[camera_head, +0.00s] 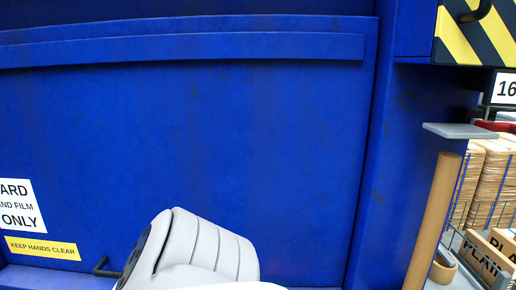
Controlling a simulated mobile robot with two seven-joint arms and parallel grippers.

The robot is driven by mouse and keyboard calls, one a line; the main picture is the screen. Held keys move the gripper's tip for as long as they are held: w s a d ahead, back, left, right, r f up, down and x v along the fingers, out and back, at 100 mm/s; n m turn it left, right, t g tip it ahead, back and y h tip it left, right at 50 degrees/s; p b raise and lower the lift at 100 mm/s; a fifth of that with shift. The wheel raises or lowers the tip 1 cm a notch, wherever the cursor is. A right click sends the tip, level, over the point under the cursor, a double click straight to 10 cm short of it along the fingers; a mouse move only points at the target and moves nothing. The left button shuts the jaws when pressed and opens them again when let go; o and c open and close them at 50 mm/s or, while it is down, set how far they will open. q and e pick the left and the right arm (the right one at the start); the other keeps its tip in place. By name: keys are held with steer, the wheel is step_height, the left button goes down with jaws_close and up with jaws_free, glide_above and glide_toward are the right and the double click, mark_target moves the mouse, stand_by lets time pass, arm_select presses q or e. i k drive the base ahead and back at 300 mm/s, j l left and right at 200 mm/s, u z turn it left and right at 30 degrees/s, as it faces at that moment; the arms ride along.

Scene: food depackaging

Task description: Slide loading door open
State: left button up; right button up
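A large blue metal panel (270,140), which looks like the loading door, fills most of the head view. A raised blue bar (200,48) runs across its upper part. A small dark handle-like piece (104,267) shows low on the panel at the left, next to a white rounded link of my own arm. That link covers the bottom middle of the view. I cannot see the fingers of either gripper, so contact with the handle-like piece cannot be seen.
A white sign (20,206) and a yellow "KEEP HANDS CLEAR" label (42,248) are at lower left. At right are a blue post (405,150), a grey ledge (460,130), a brown cardboard tube (433,220), stacked cardboard (492,180) and a box marked "PLAIN" (486,258).

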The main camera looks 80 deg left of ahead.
mark_target(255, 127)
steer(key=u, duration=3.45)
